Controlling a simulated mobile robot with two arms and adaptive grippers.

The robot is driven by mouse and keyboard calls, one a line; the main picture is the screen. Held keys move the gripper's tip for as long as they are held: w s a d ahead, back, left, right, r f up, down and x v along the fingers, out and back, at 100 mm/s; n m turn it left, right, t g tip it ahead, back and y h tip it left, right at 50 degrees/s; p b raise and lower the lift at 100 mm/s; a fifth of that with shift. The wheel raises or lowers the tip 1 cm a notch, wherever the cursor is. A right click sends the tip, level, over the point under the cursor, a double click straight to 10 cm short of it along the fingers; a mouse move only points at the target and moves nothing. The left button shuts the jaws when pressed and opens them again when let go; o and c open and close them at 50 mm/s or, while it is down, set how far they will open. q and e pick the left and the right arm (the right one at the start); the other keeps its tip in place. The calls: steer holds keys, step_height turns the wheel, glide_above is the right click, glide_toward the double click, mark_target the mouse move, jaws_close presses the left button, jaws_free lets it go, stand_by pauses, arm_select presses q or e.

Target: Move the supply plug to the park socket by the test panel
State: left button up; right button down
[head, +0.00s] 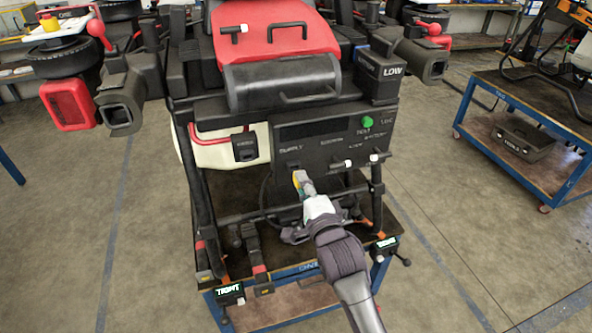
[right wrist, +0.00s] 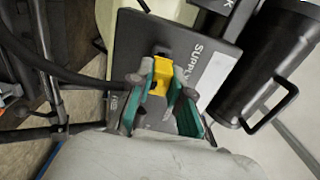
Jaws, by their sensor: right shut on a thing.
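The yellow supply plug (head: 296,178) is just in front of the dark test panel (head: 335,140), below the SUPPLY label. My right gripper (head: 303,184) is shut on it, reaching in from the lower right. In the right wrist view the plug (right wrist: 161,74) sits between the teal fingers of my right gripper (right wrist: 157,96), beside the SUPPLY lettering. I cannot tell whether it is seated in the supply socket. A small dark box with a pale label (head: 245,145), possibly the park socket, is on the white tank left of the panel. My left gripper is not in view.
The drone stands on a blue-framed cart (head: 270,290). A green button (head: 367,122) and white-tipped levers are on the panel. A dark cable runs near the plug in the wrist view (right wrist: 60,75). Another cart (head: 530,150) stands right; the floor between is clear.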

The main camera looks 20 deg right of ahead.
steer(key=shift+s+p, duration=0.45)
steer(key=shift+s, duration=1.1)
